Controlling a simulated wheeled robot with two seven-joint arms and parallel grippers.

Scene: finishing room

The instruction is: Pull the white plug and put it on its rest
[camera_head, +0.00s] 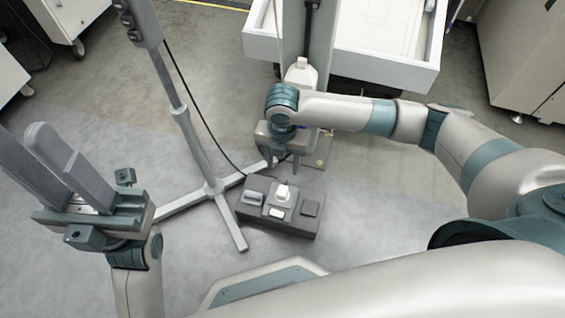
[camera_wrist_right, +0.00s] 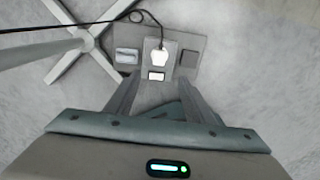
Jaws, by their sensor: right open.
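The white plug (camera_head: 283,192) sits upright on the middle of a low grey box (camera_head: 262,220) on the floor. It also shows in the right wrist view (camera_wrist_right: 159,58), with a black cord at its top. A grey piece (camera_head: 254,197) lies left of it on the box, a dark square pad (camera_head: 310,208) right of it, and a small white plate (camera_wrist_right: 157,76) in front. I cannot tell which of these is the rest. My right gripper (camera_head: 283,163) is open and empty, pointing down just behind the box in the head view. My left gripper (camera_head: 35,150) is open and empty, far left.
A grey stand (camera_head: 192,140) with splayed legs (camera_head: 232,225) stands left of the box, with the black cord (camera_head: 200,105) running down from it. A white-rimmed tray cart (camera_head: 400,72) is behind.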

